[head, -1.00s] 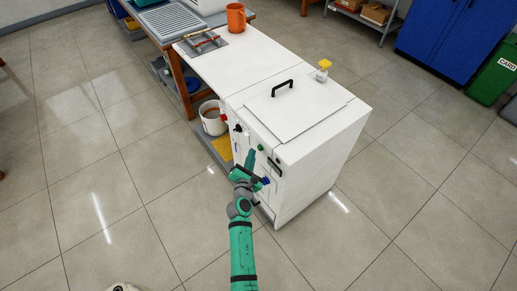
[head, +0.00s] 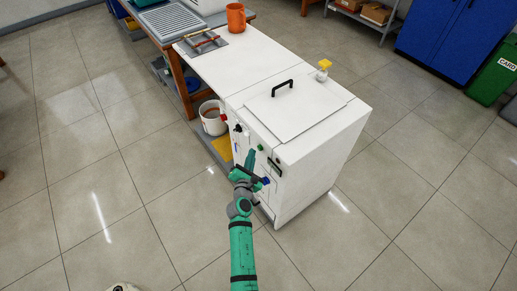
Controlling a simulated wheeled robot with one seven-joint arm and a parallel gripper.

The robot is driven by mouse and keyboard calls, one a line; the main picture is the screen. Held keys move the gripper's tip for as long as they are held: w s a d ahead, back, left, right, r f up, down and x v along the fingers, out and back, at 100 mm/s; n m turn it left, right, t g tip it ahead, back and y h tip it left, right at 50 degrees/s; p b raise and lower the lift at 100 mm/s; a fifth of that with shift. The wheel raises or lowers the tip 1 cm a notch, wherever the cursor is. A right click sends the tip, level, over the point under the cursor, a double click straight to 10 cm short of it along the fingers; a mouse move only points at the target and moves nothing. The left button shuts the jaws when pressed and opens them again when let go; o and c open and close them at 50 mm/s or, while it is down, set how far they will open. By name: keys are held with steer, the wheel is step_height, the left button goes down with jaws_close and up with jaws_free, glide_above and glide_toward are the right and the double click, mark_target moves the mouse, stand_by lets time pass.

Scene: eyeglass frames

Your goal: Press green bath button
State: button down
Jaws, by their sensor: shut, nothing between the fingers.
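The white bath cabinet (head: 312,185) stands in the middle of the view, with a lidded top. Its front panel carries a small green button (head: 261,147) near the upper edge. My gripper (head: 251,154) is shut and empty, with its tips pointing up at the panel just left of and slightly below the green button. I cannot tell whether the fingertips touch the panel. A second small dark green knob or button (head: 278,161) sits further right on the panel.
A white bucket (head: 213,119) stands under the bench. A yellow-topped bottle (head: 323,70) and a black lid handle (head: 282,88) are on top. The tiled floor in front is clear.

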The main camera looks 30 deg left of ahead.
steer(key=shift+w, duration=0.15)
stand_by(0.3)
steer(key=shift+w+d, duration=0.15)
steer(key=shift+w, duration=0.1)
steer(key=shift+w+d, duration=0.25)
steer(key=shift+w, duration=0.25)
stand_by(1.0)
steer(key=shift+s, duration=0.1)
steer(key=shift+s+a, duration=0.35)
steer(key=shift+s, duration=0.45)
steer(key=shift+s+a, duration=0.1)
steer(key=shift+s+a, duration=0.3)
steer(key=shift+s, duration=0.45)
steer(key=shift+s+a, duration=0.3)
steer(key=shift+s, duration=0.4)
steer(key=shift+s+a, duration=0.3)
steer(key=shift+s, duration=0.45)
